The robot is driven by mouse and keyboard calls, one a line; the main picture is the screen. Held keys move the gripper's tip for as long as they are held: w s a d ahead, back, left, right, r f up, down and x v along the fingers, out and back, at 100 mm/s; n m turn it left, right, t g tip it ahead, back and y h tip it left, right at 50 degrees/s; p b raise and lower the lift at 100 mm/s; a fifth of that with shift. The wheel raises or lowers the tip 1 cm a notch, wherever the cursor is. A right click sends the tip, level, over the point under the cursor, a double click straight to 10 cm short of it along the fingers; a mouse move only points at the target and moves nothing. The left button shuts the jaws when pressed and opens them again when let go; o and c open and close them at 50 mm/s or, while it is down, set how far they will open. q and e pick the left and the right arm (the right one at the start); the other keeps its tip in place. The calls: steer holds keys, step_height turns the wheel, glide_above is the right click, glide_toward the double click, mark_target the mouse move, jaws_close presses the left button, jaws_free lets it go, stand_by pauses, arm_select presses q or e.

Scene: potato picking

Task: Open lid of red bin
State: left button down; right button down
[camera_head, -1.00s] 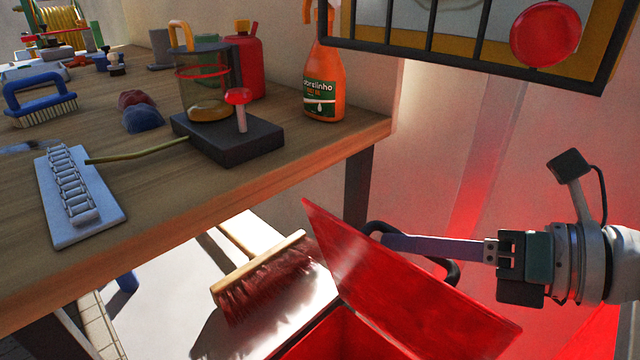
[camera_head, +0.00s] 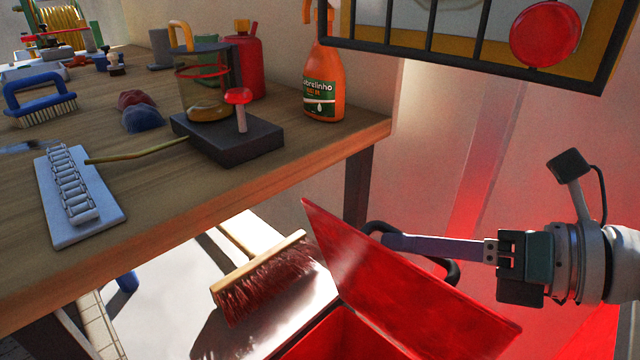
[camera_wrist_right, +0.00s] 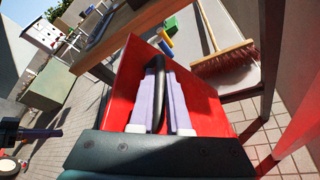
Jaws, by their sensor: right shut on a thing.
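The red bin (camera_head: 335,335) stands at the bottom of the head view, with its opening partly showing. Its red lid (camera_head: 400,285) is raised and tilted up on the bin's right side. A black handle (camera_head: 452,272) sticks out from the lid's outer face. My right gripper (camera_head: 385,240) reaches in from the right behind the lid. In the right wrist view its two pale purple fingers (camera_wrist_right: 160,105) are closed around the black handle (camera_wrist_right: 157,85), with the red lid (camera_wrist_right: 205,105) behind.
A wooden workbench (camera_head: 200,215) fills the left, holding a brush (camera_head: 40,100), an orange spray bottle (camera_head: 323,85) and other items. A black-framed panel (camera_head: 470,45) hangs above my right arm.

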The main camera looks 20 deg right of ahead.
steer(key=w+d+b, duration=0.2)
steer(key=d+b, duration=0.2)
steer(key=d, duration=0.2)
steer(key=shift+w+m, duration=0.2)
steer(key=shift+m, duration=0.2)
steer(key=c, duration=0.9)
jaws_free()
steer(key=shift+d+y, duration=0.1)
steer(key=shift+y, duration=0.2)
steer(key=p+v, duration=0.1)
steer(key=v, duration=0.8)
steer(key=shift+s+d+r, duration=0.15)
steer(key=shift+s+d, duration=0.05)
steer(key=shift+s, duration=0.15)
